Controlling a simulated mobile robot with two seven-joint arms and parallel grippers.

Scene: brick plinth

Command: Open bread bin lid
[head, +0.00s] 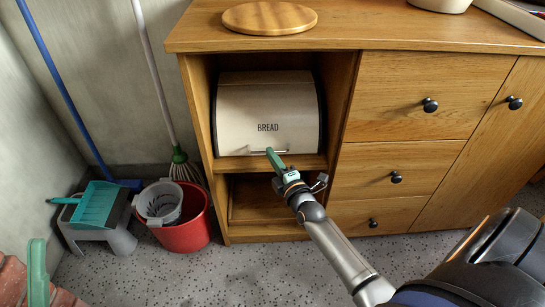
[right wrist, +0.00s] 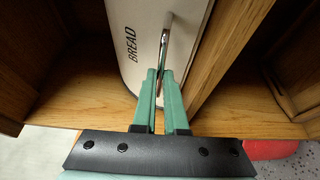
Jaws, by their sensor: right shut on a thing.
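The cream bread bin (head: 265,100) with the word BREAD stands in the upper open compartment of the wooden cabinet, its lid down. A thin metal handle (head: 254,152) runs along the lower front of the lid; it also shows in the right wrist view (right wrist: 166,32). My right gripper (head: 273,157) is at this handle, its green fingers (right wrist: 158,77) shut on it. The fingers hide part of the handle. A green finger, apparently of my left gripper (head: 38,275), shows at the lower left; its opening cannot be told.
The wooden cabinet (head: 405,78) has a shelf under the bin, side walls close to it, and drawers at right. A round wooden board (head: 270,18) lies on top. A red bucket (head: 188,232) and a grey stool (head: 118,240) stand at left. Red brickwork (head: 12,280) shows at lower left.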

